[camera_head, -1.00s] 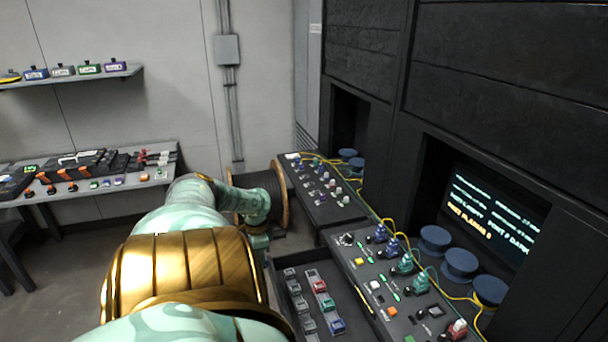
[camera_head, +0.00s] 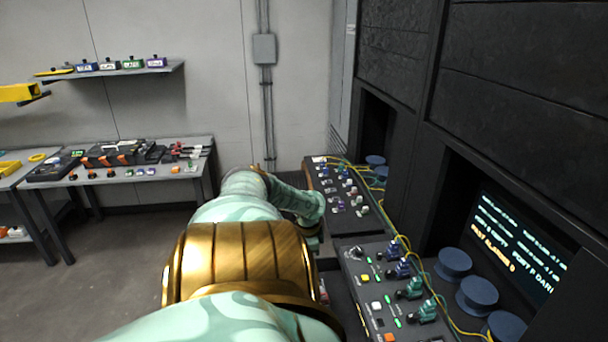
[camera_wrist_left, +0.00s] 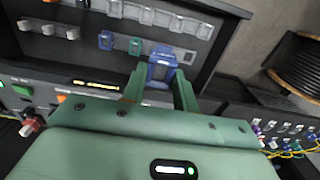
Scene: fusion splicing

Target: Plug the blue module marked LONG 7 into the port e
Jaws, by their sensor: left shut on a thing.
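A blue module (camera_wrist_left: 162,66) sits between the two green fingers of my left gripper (camera_wrist_left: 160,85) in the left wrist view. The gripper is shut on it, in front of a tray holding other modules. Its marking is too small to read. In the head view my left arm hides the gripper's fingers and the module. The near console (camera_head: 352,268) has blue plugs (camera_head: 393,251) and green plugs (camera_head: 411,289) standing in it. I cannot read any port letter, so port e cannot be told. My right gripper is not in view.
The module tray (camera_wrist_left: 85,45) holds several grey, blue and green modules. Yellow cables (camera_head: 403,243) run along the console beside blue spools (camera_head: 454,264). A lit screen (camera_head: 513,240) is recessed at the right. A farther console (camera_head: 346,222) and a side table (camera_head: 125,181) stand behind.

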